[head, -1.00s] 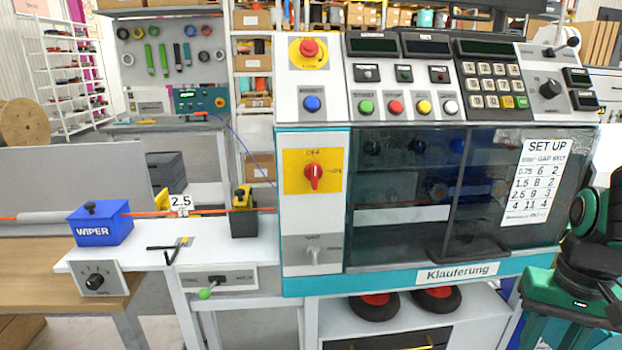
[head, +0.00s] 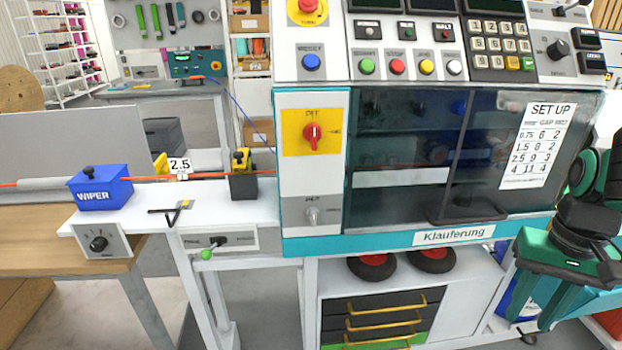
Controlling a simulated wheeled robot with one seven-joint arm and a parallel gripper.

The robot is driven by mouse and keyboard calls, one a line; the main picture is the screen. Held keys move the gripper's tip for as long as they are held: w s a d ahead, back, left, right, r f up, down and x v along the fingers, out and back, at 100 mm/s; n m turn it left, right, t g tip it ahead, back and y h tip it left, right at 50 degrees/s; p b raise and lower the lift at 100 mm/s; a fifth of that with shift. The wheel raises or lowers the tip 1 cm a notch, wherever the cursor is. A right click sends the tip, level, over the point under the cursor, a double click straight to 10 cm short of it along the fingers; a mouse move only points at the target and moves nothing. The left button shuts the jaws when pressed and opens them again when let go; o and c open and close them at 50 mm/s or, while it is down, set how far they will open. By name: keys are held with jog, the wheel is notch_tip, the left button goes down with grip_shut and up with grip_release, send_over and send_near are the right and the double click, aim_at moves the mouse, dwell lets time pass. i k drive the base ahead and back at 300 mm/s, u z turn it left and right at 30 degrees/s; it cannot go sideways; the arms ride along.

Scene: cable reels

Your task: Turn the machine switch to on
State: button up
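The machine switch (head: 312,134) is a red rotary knob on a yellow plate, on the white panel left of the machine's dark window. Its handle stands upright, pointing at the OFF label above it. A second label, too small to read surely, is to its right. My gripper (head: 526,318) hangs at the lower right, in front of the machine, green with two teal fingers. The fingers look spread apart with nothing between them. It is well to the right of and below the switch, touching nothing that I can see.
A grey lever knob (head: 313,215) sits below the switch, and a red emergency button (head: 312,8) and blue button (head: 311,62) above. A blue wiper box (head: 99,188) and orange cable lie on the left bench. A drawer unit (head: 382,315) stands under the machine.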

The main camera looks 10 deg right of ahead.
aim_at(312, 133)
jog(key=z, duration=0.6)
jog(key=k, duration=1.75)
jog(key=u, duration=0.6)
jog(key=i, duration=1)
